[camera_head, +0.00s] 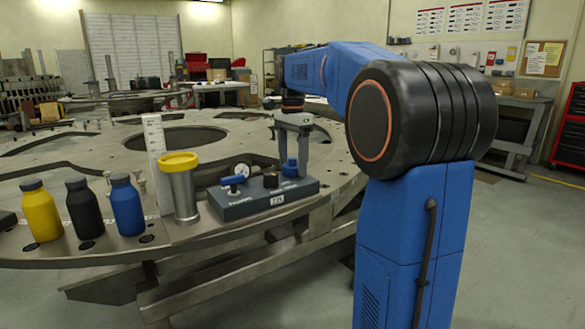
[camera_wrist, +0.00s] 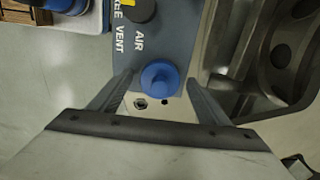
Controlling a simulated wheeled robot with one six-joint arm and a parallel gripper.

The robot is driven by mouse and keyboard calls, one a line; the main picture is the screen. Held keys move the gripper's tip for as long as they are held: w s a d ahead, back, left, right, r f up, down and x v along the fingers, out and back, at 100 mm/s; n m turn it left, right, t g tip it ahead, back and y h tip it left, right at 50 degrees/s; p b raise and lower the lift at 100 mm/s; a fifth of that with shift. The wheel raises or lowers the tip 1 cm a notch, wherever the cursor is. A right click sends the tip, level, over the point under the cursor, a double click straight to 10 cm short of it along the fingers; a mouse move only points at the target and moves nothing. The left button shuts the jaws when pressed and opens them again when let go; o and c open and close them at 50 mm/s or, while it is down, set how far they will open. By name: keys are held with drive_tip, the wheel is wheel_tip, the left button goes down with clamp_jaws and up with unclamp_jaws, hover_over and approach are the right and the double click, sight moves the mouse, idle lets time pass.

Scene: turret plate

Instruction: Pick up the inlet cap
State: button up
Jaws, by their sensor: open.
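The inlet cap appears to be the small blue round cap (camera_head: 290,168) at the right end of the grey-blue panel box (camera_head: 240,208). In the wrist view, the blue cap (camera_wrist: 160,76) sits at the panel's end, beside the AIR and VENT lettering. My gripper (camera_head: 293,158) points down over that end of the box. Its jaws are open, and in the wrist view the fingers (camera_wrist: 158,88) stand on either side of the cap with gaps between. How close the fingertips are to the panel surface is hard to tell.
A gauge (camera_head: 241,170), a blue lever (camera_head: 232,181) and a black knob (camera_head: 270,180) sit on the box. To its left stand a metal cylinder with a yellow rim (camera_head: 184,195), a white upright scale (camera_head: 154,140) and yellow, black and blue bottles (camera_head: 126,207). The round metal plate (camera_head: 240,145) has large openings.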

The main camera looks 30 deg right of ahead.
drive_tip(key=shift+f, duration=0.15)
drive_tip(key=c, duration=1.1)
